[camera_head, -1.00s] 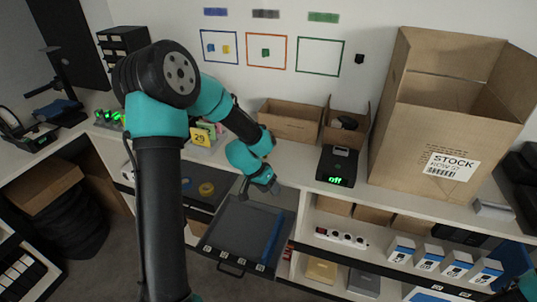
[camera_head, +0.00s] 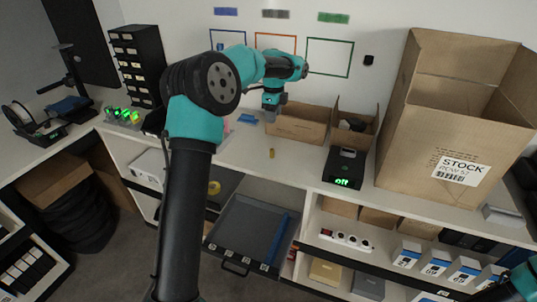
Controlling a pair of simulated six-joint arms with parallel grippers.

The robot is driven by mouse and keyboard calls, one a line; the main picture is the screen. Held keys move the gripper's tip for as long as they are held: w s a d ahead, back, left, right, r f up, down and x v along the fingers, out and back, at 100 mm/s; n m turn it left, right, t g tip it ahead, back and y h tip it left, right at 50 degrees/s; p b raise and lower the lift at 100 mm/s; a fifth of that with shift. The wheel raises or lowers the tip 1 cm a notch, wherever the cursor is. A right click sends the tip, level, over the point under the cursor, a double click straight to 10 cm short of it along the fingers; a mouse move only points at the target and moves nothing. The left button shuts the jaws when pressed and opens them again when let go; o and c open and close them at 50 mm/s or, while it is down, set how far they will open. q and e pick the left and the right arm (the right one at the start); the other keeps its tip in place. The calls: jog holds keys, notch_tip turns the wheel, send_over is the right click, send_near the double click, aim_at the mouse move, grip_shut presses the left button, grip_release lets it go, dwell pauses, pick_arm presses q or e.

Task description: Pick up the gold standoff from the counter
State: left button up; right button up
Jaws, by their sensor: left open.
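The gold standoff (camera_head: 271,153) is a small upright yellow-gold post on the white counter (camera_head: 240,155), in front of the open cardboard box. My left gripper (camera_head: 270,117) points down above and behind it in the picture, near the left end of that box. It is open, with nothing seen between the fingers, and apart from the standoff. The fingertips are small and dark in this view. My right gripper is not in view; only a bit of teal arm shows at the lower right edge.
Open cardboard boxes (camera_head: 300,125) stand at the back. A black device (camera_head: 343,168) with a green display is right of the standoff, and a large STOCK carton (camera_head: 425,150) farther right. A blue item (camera_head: 247,118) lies left of the gripper. An open drawer (camera_head: 245,233) juts out below.

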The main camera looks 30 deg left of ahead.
aim_at(273, 150)
pick_arm(q)
notch_tip(273, 150, down, 12)
jog(key=shift+f, duration=0.15)
dwell(0.7)
jog(key=shift+f, duration=0.1)
jog(key=shift+s+f, duration=0.1)
jog(key=shift+f, duration=2.35)
grip_shut()
jog(key=shift+r, duration=0.15)
jog(key=shift+r, duration=1.55)
jog(key=s+d+r, duration=0.1)
jog(key=s+d, duration=0.7)
jog(key=s, duration=0.5)
jog(key=shift+s+d+r, duration=0.2)
jog(key=shift+s+r, duration=0.1)
jog(key=shift+s, duration=0.05)
